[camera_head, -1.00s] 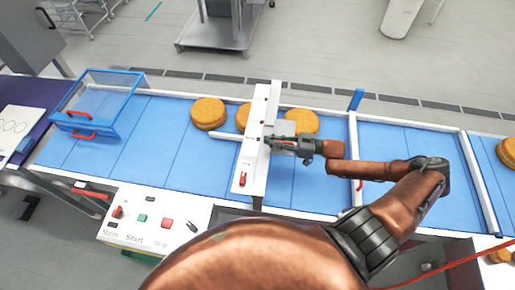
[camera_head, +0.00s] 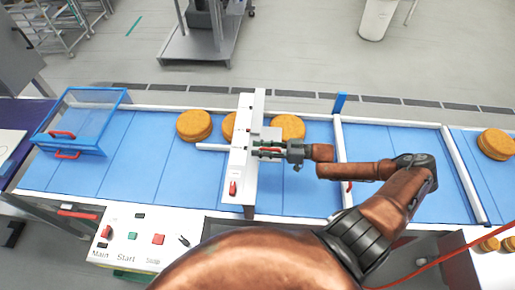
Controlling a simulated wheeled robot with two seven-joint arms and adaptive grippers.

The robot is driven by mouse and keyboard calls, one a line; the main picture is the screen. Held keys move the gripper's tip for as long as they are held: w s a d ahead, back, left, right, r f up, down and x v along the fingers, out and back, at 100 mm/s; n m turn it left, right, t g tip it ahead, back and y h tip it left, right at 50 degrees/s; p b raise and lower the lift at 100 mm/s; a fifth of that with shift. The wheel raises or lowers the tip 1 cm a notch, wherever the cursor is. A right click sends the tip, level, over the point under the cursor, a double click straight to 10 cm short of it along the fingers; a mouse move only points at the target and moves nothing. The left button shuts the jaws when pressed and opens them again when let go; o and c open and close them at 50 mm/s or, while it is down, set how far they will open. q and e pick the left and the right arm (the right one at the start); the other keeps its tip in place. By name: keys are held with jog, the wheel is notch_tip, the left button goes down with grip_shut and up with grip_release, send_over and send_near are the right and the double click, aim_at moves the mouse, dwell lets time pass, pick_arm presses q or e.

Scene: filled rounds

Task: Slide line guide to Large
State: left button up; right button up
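A white crossbar (camera_head: 241,168) spans the blue conveyor, with small dark marks and a red clip (camera_head: 233,188) at its near end. A thin white guide rail (camera_head: 212,147) extends left from under it, along the belt. A pale block (camera_head: 269,133) sits at the crossbar's right side. My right gripper (camera_head: 258,150) is at the crossbar's right side, its fingers pointing left, with something red between them. I cannot tell whether they grip it. The size labels are too small to read. My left gripper is out of view.
Round orange-brown stacks (camera_head: 194,125) stand on the belt on both sides of the crossbar. A blue clear-walled guard (camera_head: 84,120) is at the left. A control panel (camera_head: 140,238) with red and green buttons is at the near edge. A white post-and-bar (camera_head: 339,160) crosses the belt at the right.

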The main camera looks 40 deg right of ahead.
jog(key=v, duration=1.1)
